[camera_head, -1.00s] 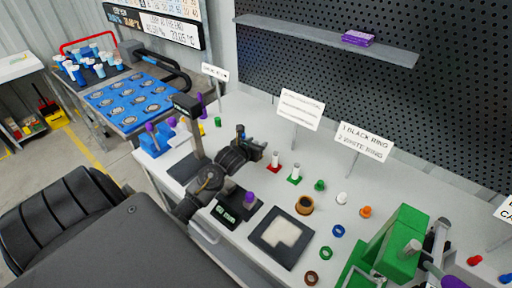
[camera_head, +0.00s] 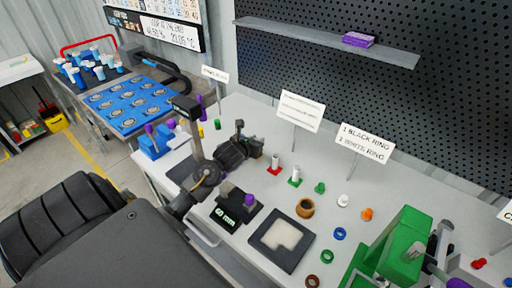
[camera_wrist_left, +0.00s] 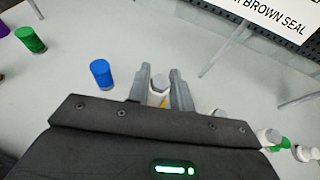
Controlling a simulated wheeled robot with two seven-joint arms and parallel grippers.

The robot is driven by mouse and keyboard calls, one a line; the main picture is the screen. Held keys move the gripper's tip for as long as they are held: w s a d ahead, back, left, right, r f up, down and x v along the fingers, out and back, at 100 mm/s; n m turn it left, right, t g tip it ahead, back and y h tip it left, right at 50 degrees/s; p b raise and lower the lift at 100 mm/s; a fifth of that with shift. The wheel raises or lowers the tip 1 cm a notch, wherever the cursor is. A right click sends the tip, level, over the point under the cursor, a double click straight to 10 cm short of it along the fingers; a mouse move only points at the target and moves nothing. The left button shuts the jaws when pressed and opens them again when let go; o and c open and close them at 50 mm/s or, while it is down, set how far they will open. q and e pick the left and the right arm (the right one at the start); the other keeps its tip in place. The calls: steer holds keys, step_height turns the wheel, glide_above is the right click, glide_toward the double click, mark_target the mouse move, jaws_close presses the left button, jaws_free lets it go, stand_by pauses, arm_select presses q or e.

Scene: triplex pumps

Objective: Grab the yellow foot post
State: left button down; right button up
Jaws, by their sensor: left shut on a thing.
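The yellow foot post (camera_wrist_left: 159,88) has a white hexagonal top and a bit of yellow below it in the left wrist view. It stands between the two grey fingers of my left gripper (camera_wrist_left: 161,84), which is shut on it. Its lower part is hidden by the gripper body. In the head view my left gripper (camera_head: 258,147) is low over the bench, left of the red-footed white post (camera_head: 274,164); I cannot make out the yellow foot post there.
A blue cylinder (camera_wrist_left: 101,73) and a green cylinder (camera_wrist_left: 31,40) stand left of the fingers. A green-footed white post (camera_head: 295,174), a brown ring (camera_head: 305,207) and a green press (camera_head: 403,243) are to the right. Label signs (camera_head: 300,111) stand behind.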

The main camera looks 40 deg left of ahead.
arm_select(q)
steer(key=s+d+r+b, duration=0.3)
steer(key=s+d+r, duration=0.6)
steer(key=d+r, duration=0.1)
steer(key=shift+s+r, duration=0.2)
steer(key=shift+s, duration=0.1)
